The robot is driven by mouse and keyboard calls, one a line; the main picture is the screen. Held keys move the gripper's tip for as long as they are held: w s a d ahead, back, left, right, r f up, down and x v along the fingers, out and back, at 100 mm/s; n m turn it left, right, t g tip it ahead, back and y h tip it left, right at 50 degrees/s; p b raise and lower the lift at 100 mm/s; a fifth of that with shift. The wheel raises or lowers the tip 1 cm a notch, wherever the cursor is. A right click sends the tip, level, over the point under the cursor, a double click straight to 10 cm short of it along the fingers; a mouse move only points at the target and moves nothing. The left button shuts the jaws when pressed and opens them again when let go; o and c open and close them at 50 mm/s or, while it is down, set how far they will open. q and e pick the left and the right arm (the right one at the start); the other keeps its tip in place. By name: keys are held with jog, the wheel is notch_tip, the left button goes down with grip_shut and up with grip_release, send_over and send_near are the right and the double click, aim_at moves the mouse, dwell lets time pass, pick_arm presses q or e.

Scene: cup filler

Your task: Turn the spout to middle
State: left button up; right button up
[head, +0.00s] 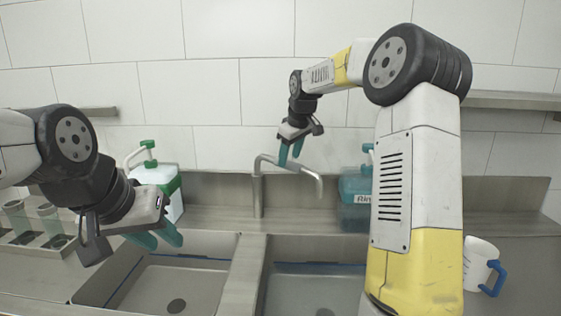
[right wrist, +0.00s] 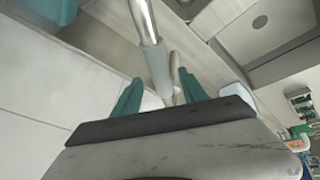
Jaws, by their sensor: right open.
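The metal spout (head: 300,165) rises from the back ledge at the divider between two sinks. Its arm points right, with the bent-down end over the right basin (head: 325,290). My right gripper (head: 290,160) is open just above the spout arm, fingers pointing down. In the right wrist view, the spout pipe (right wrist: 153,55) runs toward the gap between the teal fingers of my right gripper (right wrist: 158,94). I cannot tell whether they touch it. My left gripper (head: 158,240) hangs over the left basin (head: 165,280), with its two fingers apart and nothing between them.
A white jug with a green pump (head: 165,180) stands behind the left basin. A blue container (head: 354,195) stands behind the right basin, partly hidden by my right arm. A white cup with a blue handle (head: 480,262) is at the right. Cups in a rack (head: 38,245) are at the left.

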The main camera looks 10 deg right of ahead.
jog(key=shift+x, duration=1.2)
grip_shut()
dwell(0.6)
